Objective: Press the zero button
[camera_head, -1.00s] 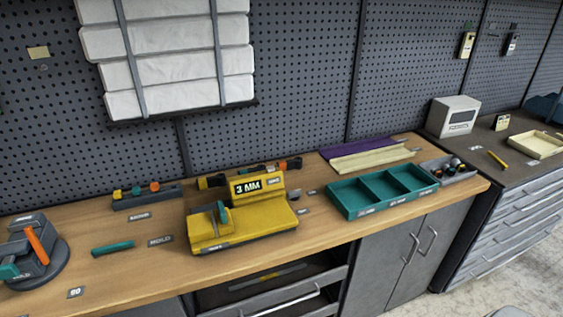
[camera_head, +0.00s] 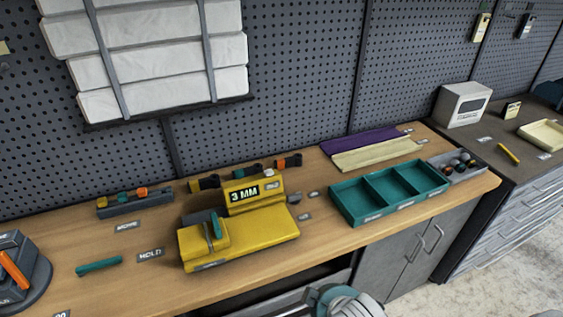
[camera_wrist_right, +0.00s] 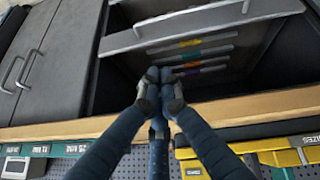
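The yellow device (camera_head: 238,238) stands on the wooden bench. Its raised rear block has a display (camera_head: 245,194) reading "3 MM". A small pale label (camera_head: 273,185) sits right of the display, too small to read. A small light knob or button (camera_head: 269,173) shows on top above that label; I cannot tell whether it is the zero button. In the right wrist view, part of the yellow device (camera_wrist_right: 262,145) shows at lower right. My right gripper (camera_wrist_right: 160,76) has its fingertips together and empty, apart from the device. My left gripper is in neither view.
A teal tray (camera_head: 348,206) stands right of the device. A "HOLD" label (camera_head: 149,256) and teal bar (camera_head: 99,265) lie left. Part of my arm shows at the bottom of the head view.

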